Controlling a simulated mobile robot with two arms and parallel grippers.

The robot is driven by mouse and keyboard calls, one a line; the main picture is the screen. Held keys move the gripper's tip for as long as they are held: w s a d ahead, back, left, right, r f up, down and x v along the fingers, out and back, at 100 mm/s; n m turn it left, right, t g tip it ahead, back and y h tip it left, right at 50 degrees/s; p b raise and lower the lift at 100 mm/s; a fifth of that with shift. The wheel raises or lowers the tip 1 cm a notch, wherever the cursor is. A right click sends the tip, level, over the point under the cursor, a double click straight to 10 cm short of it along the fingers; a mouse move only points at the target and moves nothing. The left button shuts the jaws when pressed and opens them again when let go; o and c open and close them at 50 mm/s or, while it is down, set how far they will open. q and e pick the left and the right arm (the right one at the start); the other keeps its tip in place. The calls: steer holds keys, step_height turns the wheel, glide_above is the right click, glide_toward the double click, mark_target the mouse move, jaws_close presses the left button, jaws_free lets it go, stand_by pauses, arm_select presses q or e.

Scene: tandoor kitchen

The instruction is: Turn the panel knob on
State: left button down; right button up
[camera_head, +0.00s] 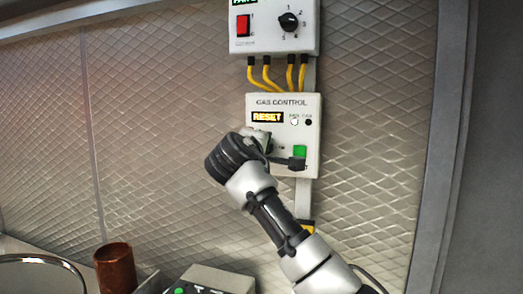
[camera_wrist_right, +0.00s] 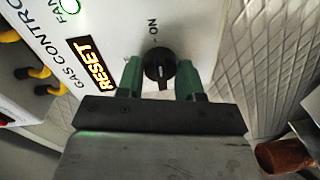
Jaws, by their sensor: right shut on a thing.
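The gas control panel (camera_head: 283,103) is a white box on the wall with a lit RESET sign (camera_head: 267,117); the panel also shows in the right wrist view (camera_wrist_right: 112,25). Its round black knob (camera_wrist_right: 153,62) sits beside the sign, with ON printed above it in the wrist view. My right gripper (camera_wrist_right: 160,72) has its two green fingers on either side of the knob and is shut on it. The knob's ridge stands roughly upright in that picture; which end is the pointer I cannot tell. In the head view my wrist hides the knob. My left gripper is out of view.
Above is another white panel (camera_head: 265,43) with a red switch (camera_head: 243,25) and a black dial (camera_head: 289,22). Yellow-ended cables (camera_head: 268,75) join the two boxes. A brown cylinder (camera_head: 115,270) and a round-rimmed vessel (camera_head: 40,262) stand low at left. The wall left of the panel is clear.

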steer(key=o, duration=0.6)
steer(key=shift+f, duration=0.25)
steer(key=o, duration=0.3)
steer(key=shift+r, duration=0.15)
steer(key=b+v, duration=0.5)
steer(key=v, duration=0.6)
